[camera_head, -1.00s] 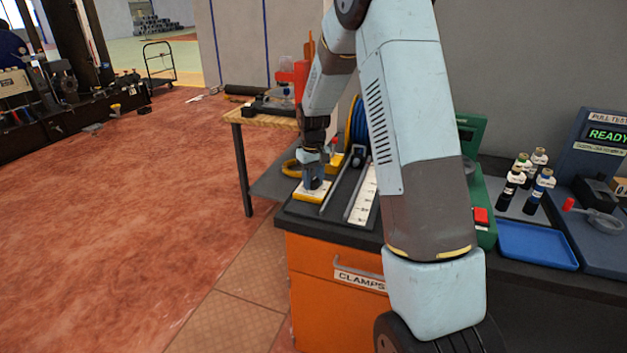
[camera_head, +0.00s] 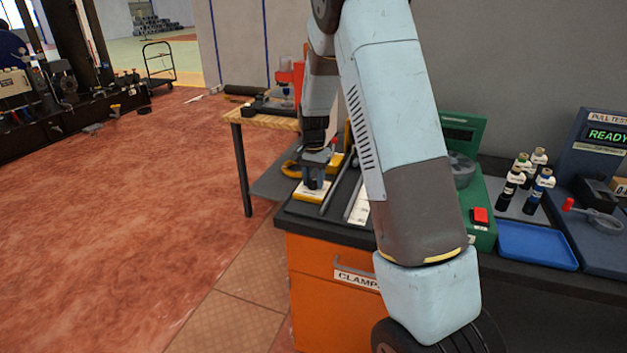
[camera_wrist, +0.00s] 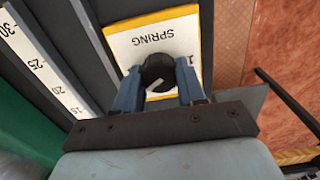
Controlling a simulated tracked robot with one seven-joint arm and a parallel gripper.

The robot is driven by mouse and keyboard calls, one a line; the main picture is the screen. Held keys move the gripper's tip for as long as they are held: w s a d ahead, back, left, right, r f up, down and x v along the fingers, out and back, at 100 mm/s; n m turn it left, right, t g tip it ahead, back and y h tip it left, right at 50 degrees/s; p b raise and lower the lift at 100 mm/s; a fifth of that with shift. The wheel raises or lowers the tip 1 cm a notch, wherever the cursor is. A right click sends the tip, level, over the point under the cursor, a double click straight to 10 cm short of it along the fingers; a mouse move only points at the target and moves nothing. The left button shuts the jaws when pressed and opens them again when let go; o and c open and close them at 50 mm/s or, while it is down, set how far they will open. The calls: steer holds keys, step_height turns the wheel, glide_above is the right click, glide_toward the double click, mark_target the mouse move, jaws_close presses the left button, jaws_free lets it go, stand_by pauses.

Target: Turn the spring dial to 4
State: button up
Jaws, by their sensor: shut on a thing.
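The spring dial is a dark round knob (camera_wrist: 158,73) on a white plate with a yellow edge (camera_wrist: 192,18); the plate reads SPRING, upside down in the wrist view. My gripper (camera_wrist: 158,88) has its two blue fingers on either side of the knob and is shut on it. A light pointer mark shows on the knob, set at a slant. A numeral beside the knob is partly covered by a finger, and I cannot read the setting. In the head view the plate (camera_head: 313,196) lies at the bench's left front corner, with my gripper (camera_head: 314,178) above it.
A white ruler (camera_wrist: 40,60) and dark rails lie beside the plate. An orange drawer marked CLAMPS (camera_head: 325,290) is below. A green machine with a red button (camera_head: 480,216), a blue tray (camera_head: 537,245) and several bottles stand to the right. The floor at left is open.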

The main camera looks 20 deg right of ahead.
mark_target(314, 179)
steer(key=m, duration=0.6)
steer(key=shift+w, duration=0.1)
steer(key=shift+m, duration=0.3)
stand_by(0.3)
steer(key=o, duration=1.1)
steer(key=shift+c, duration=0.2)
step_height(314, 179, up, 14)
steer(key=shift+f, duration=0.15)
